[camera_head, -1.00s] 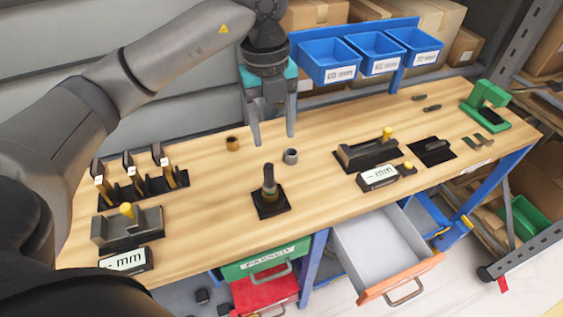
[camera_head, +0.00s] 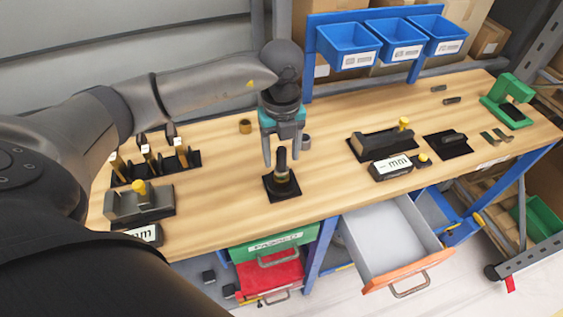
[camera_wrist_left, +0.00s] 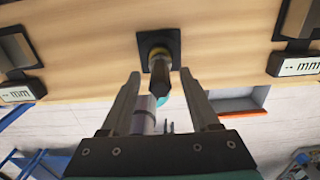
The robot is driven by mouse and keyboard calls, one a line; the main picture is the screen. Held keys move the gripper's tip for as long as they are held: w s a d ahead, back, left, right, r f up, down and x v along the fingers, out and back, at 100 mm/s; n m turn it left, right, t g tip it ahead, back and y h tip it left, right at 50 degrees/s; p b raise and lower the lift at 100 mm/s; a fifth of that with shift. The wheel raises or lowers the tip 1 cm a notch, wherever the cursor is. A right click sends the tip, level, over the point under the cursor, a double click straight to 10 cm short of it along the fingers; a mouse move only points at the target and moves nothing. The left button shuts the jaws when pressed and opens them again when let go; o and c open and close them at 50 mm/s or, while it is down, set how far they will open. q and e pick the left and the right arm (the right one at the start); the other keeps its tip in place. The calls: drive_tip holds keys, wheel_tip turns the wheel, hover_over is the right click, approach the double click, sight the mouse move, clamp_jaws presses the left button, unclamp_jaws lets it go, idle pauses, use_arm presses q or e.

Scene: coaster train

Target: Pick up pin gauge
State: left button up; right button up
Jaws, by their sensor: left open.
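The pin gauge (camera_head: 282,164) is a dark upright pin with a brassy band. It stands on a black square base (camera_head: 271,188) near the middle of the table. My left gripper (camera_head: 281,164) points down at the pin's place in the head view, its fingers open and apart. In the left wrist view the pin (camera_wrist_left: 161,75) shows between and beyond the two open fingertips (camera_wrist_left: 163,80), with its base plate (camera_wrist_left: 144,40) behind it. Nothing is held. I cannot tell whether a finger touches the pin. My right gripper is not in view.
A grey ring (camera_head: 306,142) stands just right of the gripper and a brass ring (camera_head: 245,126) behind left. A rack (camera_head: 195,159) and a gauge block (camera_head: 155,204) stand left; another gauge fixture (camera_head: 372,143) stands right. A drawer (camera_head: 410,272) is open at the front.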

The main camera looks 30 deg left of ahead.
use_arm(q)
wheel_tip(320, 180, down, 2)
drive_tip(key=shift+f, duration=0.25)
drive_tip(key=shift+r, duration=0.1)
clamp_jaws()
idle(0.4)
